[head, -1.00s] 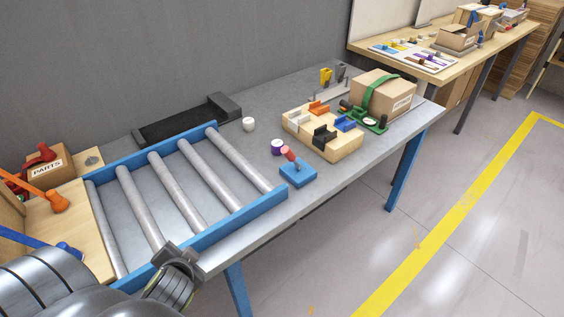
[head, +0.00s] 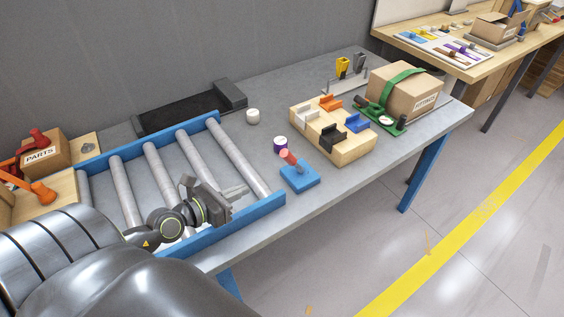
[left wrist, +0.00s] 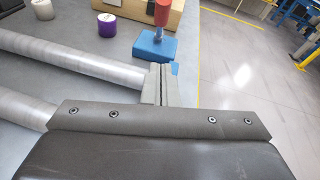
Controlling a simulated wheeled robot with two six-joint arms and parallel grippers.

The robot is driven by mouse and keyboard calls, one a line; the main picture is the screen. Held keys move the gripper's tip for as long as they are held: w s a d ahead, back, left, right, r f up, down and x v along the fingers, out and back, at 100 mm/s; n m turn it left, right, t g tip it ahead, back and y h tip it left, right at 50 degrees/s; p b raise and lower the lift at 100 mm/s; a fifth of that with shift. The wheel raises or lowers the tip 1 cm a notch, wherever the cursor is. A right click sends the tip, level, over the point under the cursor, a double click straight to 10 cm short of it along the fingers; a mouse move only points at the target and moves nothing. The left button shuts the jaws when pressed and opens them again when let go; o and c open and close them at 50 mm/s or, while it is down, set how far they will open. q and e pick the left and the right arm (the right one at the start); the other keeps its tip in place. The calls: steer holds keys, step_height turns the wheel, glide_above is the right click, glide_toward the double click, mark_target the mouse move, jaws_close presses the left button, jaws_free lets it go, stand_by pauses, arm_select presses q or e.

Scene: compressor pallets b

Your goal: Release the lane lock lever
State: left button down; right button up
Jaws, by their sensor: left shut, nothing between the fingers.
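The lane lock lever is most likely the red-tipped lever (head: 290,157) on a blue base (head: 300,178), at the right end of the roller lane (head: 262,203). It leans toward the upper left in the head view. In the left wrist view the red lever (left wrist: 162,12) stands on its blue base (left wrist: 154,45), just beyond the fingertips. My left gripper (head: 240,191) is shut and empty, above the rollers near the blue front rail. It is apart from the lever, to its left. My right gripper is not in view.
A purple cylinder (head: 280,144) and a white cylinder (head: 253,116) stand behind the lever. A wooden block with coloured holders (head: 345,152) is to its right, with a strapped carton (head: 403,90) behind. Bare grey table (head: 255,238) lies in front of the rail.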

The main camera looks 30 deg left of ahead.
mark_target(292, 160)
arm_select(q)
steer(key=shift+s+f, duration=0.1)
steer(key=shift+f, duration=0.05)
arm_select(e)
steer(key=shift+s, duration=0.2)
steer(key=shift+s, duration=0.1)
